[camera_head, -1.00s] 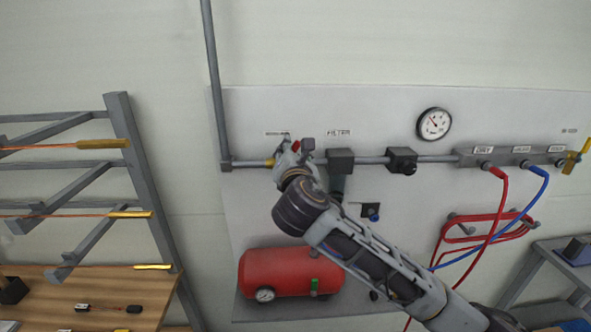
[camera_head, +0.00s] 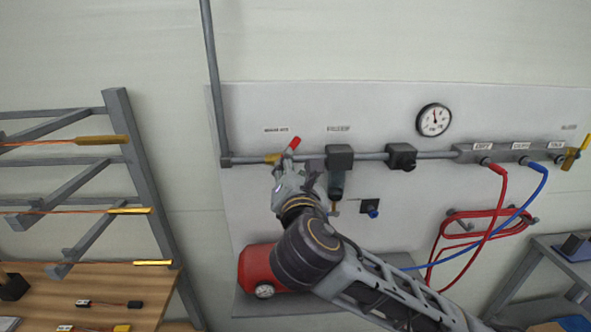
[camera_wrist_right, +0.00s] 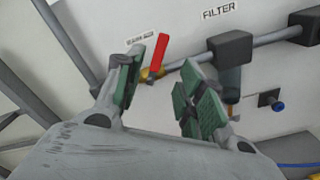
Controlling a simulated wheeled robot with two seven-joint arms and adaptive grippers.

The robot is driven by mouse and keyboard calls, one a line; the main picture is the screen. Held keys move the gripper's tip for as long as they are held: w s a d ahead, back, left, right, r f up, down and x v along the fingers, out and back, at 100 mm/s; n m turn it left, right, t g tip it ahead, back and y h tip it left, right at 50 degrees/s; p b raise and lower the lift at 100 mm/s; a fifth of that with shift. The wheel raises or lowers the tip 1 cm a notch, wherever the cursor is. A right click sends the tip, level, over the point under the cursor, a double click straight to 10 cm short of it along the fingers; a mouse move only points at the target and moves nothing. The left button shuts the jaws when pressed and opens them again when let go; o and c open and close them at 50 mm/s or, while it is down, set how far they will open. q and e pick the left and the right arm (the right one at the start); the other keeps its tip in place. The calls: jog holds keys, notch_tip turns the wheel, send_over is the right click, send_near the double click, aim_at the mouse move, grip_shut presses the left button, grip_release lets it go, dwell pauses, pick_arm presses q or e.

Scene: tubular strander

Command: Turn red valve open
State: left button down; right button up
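The red valve handle (camera_head: 292,144) sits on the grey pipe at the left of the wall panel, above a brass valve body (camera_head: 273,159). The handle stands up from the pipe, tilted. In the right wrist view the red handle (camera_wrist_right: 159,55) shows beyond the fingers, nearer the left one. My right gripper (camera_head: 292,172) is just below the handle and pipe; in the wrist view its green-padded fingers (camera_wrist_right: 157,92) are apart with nothing between them. I cannot tell whether a finger touches the handle. My left gripper is not in view.
The filter (camera_head: 340,158), regulator (camera_head: 402,157), gauge (camera_head: 434,120) and manifold (camera_head: 510,153) line the pipe to the right. A red tank (camera_head: 258,268) is below, partly hidden by my arm. A rack (camera_head: 140,160) and wooden table (camera_head: 110,290) stand left.

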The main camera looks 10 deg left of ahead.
jog(key=shift+s+d, duration=0.1)
jog(key=shift+s, duration=0.2)
